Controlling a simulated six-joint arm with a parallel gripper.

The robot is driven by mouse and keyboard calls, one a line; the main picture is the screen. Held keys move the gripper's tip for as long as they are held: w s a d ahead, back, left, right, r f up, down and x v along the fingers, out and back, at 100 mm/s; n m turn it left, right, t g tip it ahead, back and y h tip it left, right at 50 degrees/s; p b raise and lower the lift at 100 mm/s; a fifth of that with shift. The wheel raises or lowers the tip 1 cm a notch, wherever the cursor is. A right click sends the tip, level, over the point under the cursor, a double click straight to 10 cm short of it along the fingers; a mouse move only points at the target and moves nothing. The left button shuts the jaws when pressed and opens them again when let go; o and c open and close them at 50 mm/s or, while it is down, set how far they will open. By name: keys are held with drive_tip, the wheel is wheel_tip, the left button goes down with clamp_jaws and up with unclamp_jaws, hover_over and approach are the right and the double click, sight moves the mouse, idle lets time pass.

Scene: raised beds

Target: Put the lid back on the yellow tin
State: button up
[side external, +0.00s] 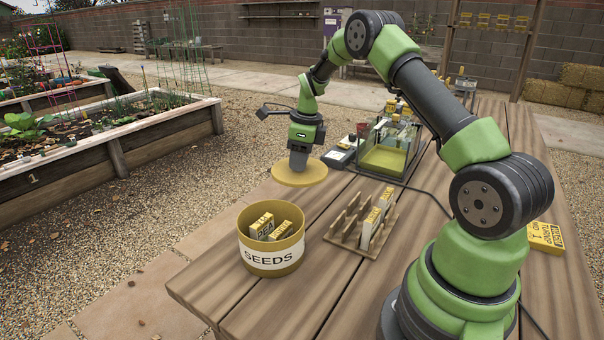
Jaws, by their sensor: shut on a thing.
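The yellow tin (271,259), with a white band reading SEEDS, stands open near the left edge of the wooden table. Two seed packets show inside it. My gripper (298,166) points down and is shut on the round yellow lid (300,178). The lid looks about level and is behind and slightly right of the tin, apart from it. The grip point on the lid is hidden by the gripper. I cannot tell how high the lid is above the table.
A wooden rack (350,236) with packets stands right of the tin. A clear-sided bin (388,155) and a small device (338,157) stand behind it. A yellow box (545,237) lies at the right. A dark cable crosses the table. Bare planks (255,312) lie in front of the tin.

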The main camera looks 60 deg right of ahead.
drive_tip(key=s+a+r+n, duration=0.2)
drive_tip(key=a+r, duration=0.1)
drive_tip(key=a, duration=0.5)
drive_tip(key=s+a+r+n, duration=0.2)
drive_tip(key=a, duration=0.7)
drive_tip(key=shift+d+f, duration=0.15)
drive_tip(key=shift+f, duration=1.15)
drive_tip(key=shift+d+f, duration=0.1)
drive_tip(key=shift+f, duration=1.2)
drive_tip(key=shift+f, duration=0.15)
drive_tip(key=o, duration=1.5)
drive_tip(key=shift+r, duration=3.5)
